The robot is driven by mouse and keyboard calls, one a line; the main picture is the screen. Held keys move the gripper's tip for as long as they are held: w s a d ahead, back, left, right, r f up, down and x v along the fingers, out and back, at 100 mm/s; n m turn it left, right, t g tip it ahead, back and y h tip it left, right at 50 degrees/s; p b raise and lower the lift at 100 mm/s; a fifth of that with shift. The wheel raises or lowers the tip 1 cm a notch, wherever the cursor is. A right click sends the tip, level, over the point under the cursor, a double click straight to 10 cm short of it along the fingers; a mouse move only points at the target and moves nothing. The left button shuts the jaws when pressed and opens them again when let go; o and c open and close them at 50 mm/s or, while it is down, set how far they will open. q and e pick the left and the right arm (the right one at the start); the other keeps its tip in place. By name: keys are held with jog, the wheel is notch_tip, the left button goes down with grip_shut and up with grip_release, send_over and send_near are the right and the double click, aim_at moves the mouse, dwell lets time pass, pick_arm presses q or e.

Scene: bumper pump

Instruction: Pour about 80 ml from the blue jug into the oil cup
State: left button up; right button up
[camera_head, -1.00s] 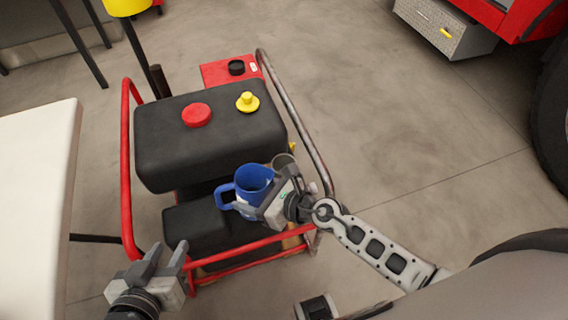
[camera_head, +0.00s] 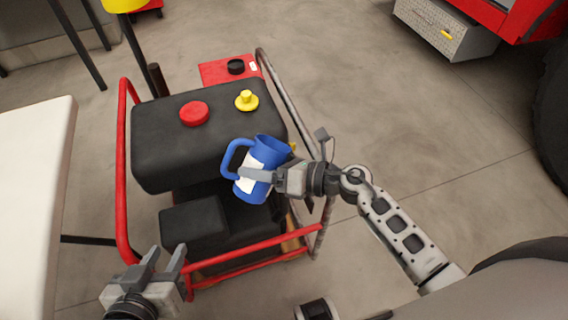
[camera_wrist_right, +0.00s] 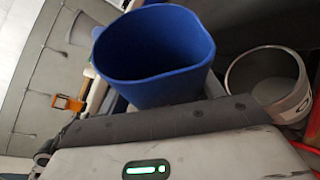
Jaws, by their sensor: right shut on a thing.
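The blue jug (camera_head: 264,161) with a white label is in my right gripper (camera_head: 256,178), which is shut around its body. The jug is tilted, its mouth toward the upper right and its handle to the left. In the right wrist view the jug (camera_wrist_right: 155,55) shows its open mouth; I cannot see liquid in it. A metal-grey cup (camera_wrist_right: 268,80), likely the oil cup, is right of the jug in that view, apart from it in the picture. In the head view the cup is hidden behind the jug and gripper. My left gripper (camera_head: 163,268) is open and empty at the lower left.
A black machine tank (camera_head: 165,145) with a red cap (camera_head: 194,113) and a yellow cap (camera_head: 246,100) stands inside a red tubular frame (camera_head: 122,180). A white table (camera_head: 35,180) is at the left.

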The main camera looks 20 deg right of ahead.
jog(key=shift+r+m, duration=0.3)
jog(key=shift+r, duration=0.15)
jog(key=shift+f+m+y+b, duration=0.45)
jog(key=shift+m+y+b, duration=0.2)
jog(key=shift+b, duration=0.2)
jog(key=shift+r+m, duration=0.2)
jog(key=shift+m, duration=0.05)
pick_arm(q)
jog(key=shift+d, duration=0.1)
pick_arm(e)
jog(key=shift+r+t, duration=0.15)
jog(key=shift+t, duration=0.15)
pick_arm(q)
jog(key=shift+s+f, duration=0.1)
pick_arm(e)
jog(key=shift+r+m+y, duration=0.25)
jog(key=shift+m, duration=0.35)
pick_arm(q)
jog(key=shift+w, duration=0.25)
pick_arm(e)
jog(key=shift+f+m, duration=0.1)
jog(key=shift+m, duration=0.2)
pick_arm(q)
jog(key=shift+s+f, duration=0.2)
jog(key=shift+s, duration=0.1)
pick_arm(e)
jog(key=shift+f+y, duration=0.1)
jog(key=shift+y, duration=0.2)
